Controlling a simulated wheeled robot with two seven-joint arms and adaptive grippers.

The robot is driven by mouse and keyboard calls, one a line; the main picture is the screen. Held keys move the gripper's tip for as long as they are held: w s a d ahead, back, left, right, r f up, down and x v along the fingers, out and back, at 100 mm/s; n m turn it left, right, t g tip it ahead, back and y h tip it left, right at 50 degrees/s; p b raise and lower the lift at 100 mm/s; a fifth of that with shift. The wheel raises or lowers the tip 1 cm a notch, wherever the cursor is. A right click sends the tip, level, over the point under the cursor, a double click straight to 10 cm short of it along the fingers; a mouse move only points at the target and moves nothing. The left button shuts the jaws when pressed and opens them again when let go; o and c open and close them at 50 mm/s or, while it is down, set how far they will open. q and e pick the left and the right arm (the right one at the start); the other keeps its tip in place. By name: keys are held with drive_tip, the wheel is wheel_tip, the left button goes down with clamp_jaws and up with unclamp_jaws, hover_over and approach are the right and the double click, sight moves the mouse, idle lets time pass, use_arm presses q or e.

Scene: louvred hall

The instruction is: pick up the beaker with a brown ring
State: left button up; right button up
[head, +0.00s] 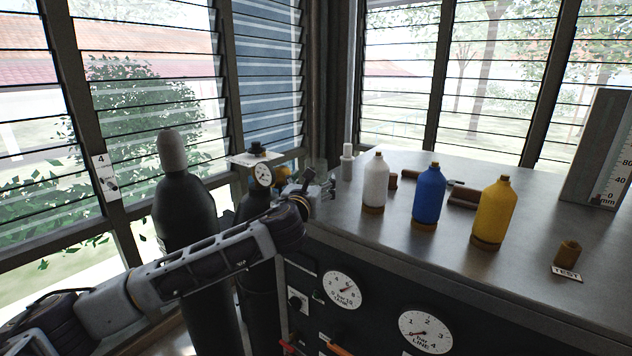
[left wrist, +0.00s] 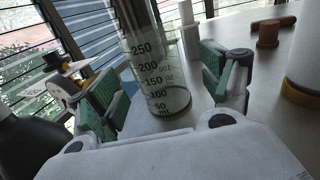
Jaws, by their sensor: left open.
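A clear glass beaker (left wrist: 156,75) with dark mL markings stands on the grey bench top in the left wrist view. My left gripper (left wrist: 158,92) is open, with one green-padded finger on each side of the beaker. The right finger appears apart from the glass; I cannot tell whether the left one touches it. A brown ring on the beaker is not clear to me. In the head view my left gripper (head: 321,188) is at the bench's left end, and the beaker is hardly visible behind it. My right gripper is not in view.
White (head: 375,182), blue (head: 429,195) and yellow (head: 492,211) bottles stand on the bench (head: 545,215) right of the gripper. A white fitting (head: 347,163) stands close behind it. A black gas cylinder (head: 186,215) stands left, behind my arm. A small brown cup (head: 568,254) sits at right.

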use_arm(q)
drive_tip(key=shift+w+d+r+p, duration=0.15)
drive_tip(key=shift+w+p, duration=0.1)
drive_tip(key=shift+w, duration=0.3)
drive_tip(key=shift+w+a+r+p, duration=0.1)
drive_tip(key=shift+w+r+p, duration=0.1)
drive_tip(key=shift+w, duration=0.35)
drive_tip(key=shift+x, duration=1.15)
drive_tip(key=shift+f, duration=0.15)
drive_tip(key=c, duration=1.1)
